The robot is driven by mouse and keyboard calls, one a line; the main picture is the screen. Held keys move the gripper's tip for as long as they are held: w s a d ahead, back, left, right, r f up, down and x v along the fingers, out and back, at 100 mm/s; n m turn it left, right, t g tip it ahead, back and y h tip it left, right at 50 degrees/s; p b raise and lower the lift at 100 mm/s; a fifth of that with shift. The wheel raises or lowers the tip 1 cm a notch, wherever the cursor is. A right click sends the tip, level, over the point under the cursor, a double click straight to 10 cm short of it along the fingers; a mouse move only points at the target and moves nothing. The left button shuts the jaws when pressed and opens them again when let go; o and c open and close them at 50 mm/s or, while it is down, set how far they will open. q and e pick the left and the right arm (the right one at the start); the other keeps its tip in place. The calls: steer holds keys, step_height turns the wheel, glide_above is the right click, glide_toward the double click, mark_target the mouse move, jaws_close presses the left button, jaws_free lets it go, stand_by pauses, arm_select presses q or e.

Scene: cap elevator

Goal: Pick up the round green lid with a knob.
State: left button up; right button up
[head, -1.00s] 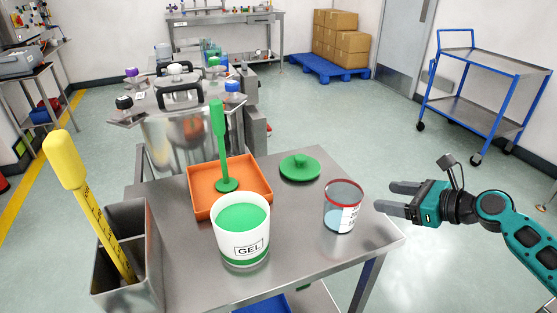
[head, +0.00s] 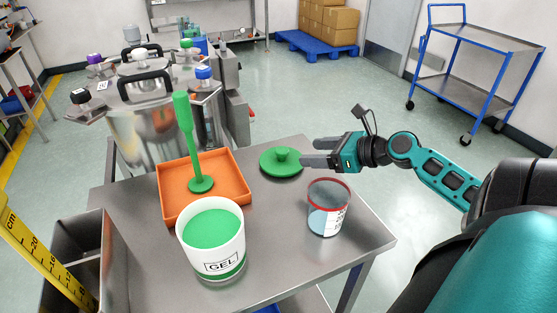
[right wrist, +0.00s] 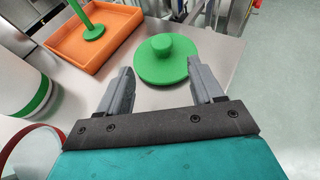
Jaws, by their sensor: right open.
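The round green lid (head: 282,163) with a knob lies flat on the steel table (head: 262,215), right of the orange tray. It also shows in the right wrist view (right wrist: 160,62), just beyond and between the fingertips. My right gripper (head: 308,154) is open and empty, with its fingers pointing left toward the lid; in the right wrist view the open fingers (right wrist: 152,82) frame the lid's near edge. I cannot tell whether they touch it. My left gripper is not in view.
A clear red-rimmed container (head: 328,208) stands near the right table edge, close to my right gripper. A white GEL tub (head: 212,240) stands in front. The orange tray (head: 236,190) holds a green plunger (head: 186,140). A steel bin (head: 75,250) stands at left.

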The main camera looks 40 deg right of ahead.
mark_target(286, 151)
steer(key=x, duration=0.5)
steer(key=shift+w+b, duration=0.1)
steer(key=shift+b, duration=0.3)
steer(key=shift+w+a+f, duration=0.15)
steer(key=shift+w+f, duration=0.1)
steer(key=shift+w, duration=0.3)
steer(key=b+x, duration=0.1)
steer(key=x, duration=0.2)
steer(key=shift+r, duration=0.15)
steer(key=shift+w, duration=0.3)
steer(key=shift+w+f, duration=0.15)
steer(key=shift+f, duration=0.05)
steer(key=c, duration=1.1)
